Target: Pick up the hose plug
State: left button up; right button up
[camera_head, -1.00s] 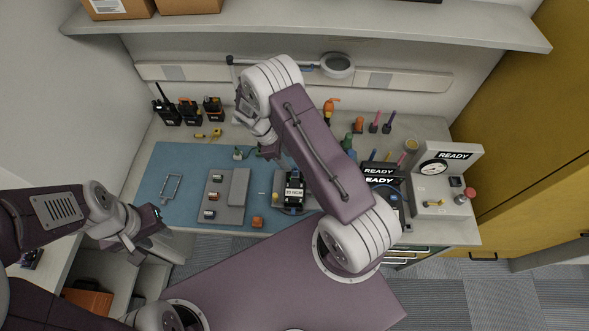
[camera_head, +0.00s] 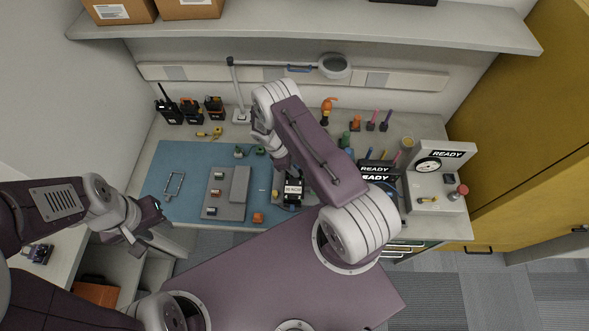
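I cannot make out for certain which item is the hose plug. A small yellow piece (camera_head: 428,199) lies on the grey gauge station (camera_head: 440,160) at the right, and small green-and-dark parts (camera_head: 240,153) lie at the back of the blue mat. My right gripper (camera_head: 284,168) points down just behind the black radio (camera_head: 293,190) in its stand; its fingertips are too small and partly hidden to show a grip. My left gripper (camera_head: 148,222) hangs at the front left, off the mat edge, with nothing visible in it; its finger gap is unclear.
Several radios (camera_head: 190,111) stand at the back left. A lamp (camera_head: 335,66) and coloured tools (camera_head: 371,122) line the back. My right arm covers the middle.

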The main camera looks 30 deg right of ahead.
jog(key=shift+a, duration=0.1)
grip_shut()
jog(key=shift+r, duration=0.3)
jog(key=r, duration=0.1)
jog(key=r+b, duration=0.2)
jog(key=r, duration=0.1)
jog(key=shift+s, duration=0.35)
jog(key=s+d+r+b, duration=0.2)
jog(key=s+r, duration=0.4)
jog(key=s, duration=0.4)
jog(key=shift+s+r+b, duration=0.25)
jog(key=shift+s+b, duration=0.15)
jog(key=shift+b, duration=0.2)
notch_tip(320, 180, up, 3)
jog(key=p, duration=0.2)
jog(key=shift+p, duration=0.4)
